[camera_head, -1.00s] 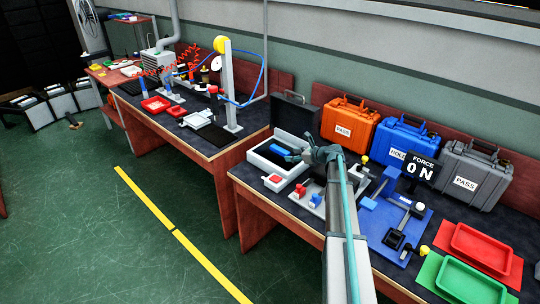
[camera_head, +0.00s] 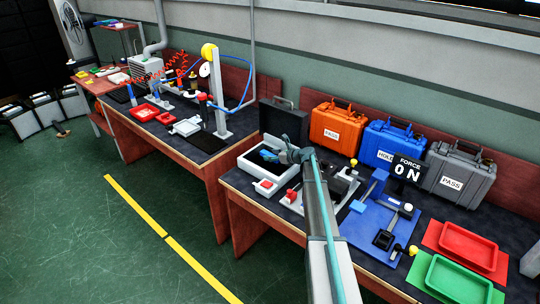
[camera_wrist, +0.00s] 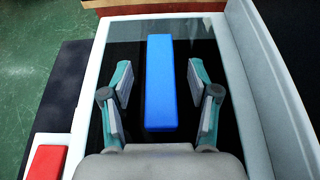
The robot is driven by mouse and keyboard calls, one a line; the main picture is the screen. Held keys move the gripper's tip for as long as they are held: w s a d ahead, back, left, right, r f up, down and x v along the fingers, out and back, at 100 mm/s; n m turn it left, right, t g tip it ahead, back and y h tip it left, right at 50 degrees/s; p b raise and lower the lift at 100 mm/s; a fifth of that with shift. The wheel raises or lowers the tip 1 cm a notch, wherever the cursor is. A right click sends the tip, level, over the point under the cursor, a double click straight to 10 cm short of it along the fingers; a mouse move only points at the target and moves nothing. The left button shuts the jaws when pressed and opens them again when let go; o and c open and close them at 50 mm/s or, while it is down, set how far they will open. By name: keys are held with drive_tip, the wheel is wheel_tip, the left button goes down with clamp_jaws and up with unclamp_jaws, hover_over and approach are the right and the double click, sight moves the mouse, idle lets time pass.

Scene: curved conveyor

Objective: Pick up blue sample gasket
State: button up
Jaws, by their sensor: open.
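The blue sample gasket (camera_wrist: 160,85) is a long, bright blue bar. It lies lengthwise on the dark floor of a white-rimmed tray (camera_wrist: 92,75). My gripper (camera_wrist: 160,84) is open, with one finger on each side of the gasket and a visible gap on both sides. The wrist view does not show clearly how high the fingers are above the floor. In the head view my gripper (camera_head: 284,155) is over the tray (camera_head: 245,163), and a small part of the blue gasket (camera_head: 267,155) shows to its left.
A red-topped white block (camera_head: 264,185) stands at the tray's front. Orange (camera_head: 338,125), blue (camera_head: 390,142) and grey (camera_head: 458,172) cases line the back. Fixtures (camera_head: 372,215) and red and green trays (camera_head: 462,252) lie to the right.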

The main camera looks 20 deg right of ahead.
drive_tip(key=shift+x, duration=0.8)
clamp_jaws()
drive_tip(key=shift+r, duration=0.1)
